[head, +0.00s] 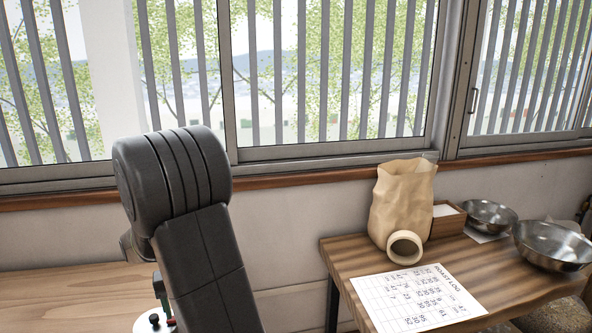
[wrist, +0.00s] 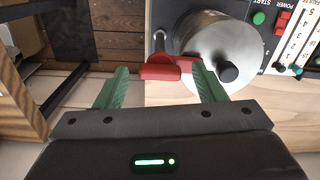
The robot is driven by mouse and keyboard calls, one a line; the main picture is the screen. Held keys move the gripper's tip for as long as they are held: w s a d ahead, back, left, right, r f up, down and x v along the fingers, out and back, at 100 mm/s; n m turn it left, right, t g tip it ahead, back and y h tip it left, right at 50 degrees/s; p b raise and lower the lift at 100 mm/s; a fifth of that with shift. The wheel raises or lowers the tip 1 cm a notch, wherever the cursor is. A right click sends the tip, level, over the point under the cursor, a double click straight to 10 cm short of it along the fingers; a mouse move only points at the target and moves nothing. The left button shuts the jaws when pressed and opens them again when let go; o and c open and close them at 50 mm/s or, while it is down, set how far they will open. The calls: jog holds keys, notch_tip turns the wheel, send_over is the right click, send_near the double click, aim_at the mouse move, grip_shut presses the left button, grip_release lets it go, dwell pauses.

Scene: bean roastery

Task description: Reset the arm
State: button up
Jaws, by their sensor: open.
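My gripper (wrist: 160,80) is open in the wrist view, its two green fingers spread apart. A red handle or lever (wrist: 165,68) shows between and just beyond the fingertips; I cannot tell whether anything touches it. Nothing is clearly held. In the head view my dark arm rises at the left and hides most of the gripper; only a small green and red patch shows beside it at the bottom edge.
The wrist view shows a metal drum (wrist: 212,45) and a control panel (wrist: 285,35) with coloured buttons. The head view shows a wooden table (head: 345,256) with a paper bag (head: 402,200), a roast log sheet (head: 415,300), and metal bowls (head: 553,247). Windows are behind.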

jog(key=n, duration=0.8)
jog(key=n+p, duration=0.1)
jog(key=n, duration=0.3)
jog(key=shift+n, duration=2)
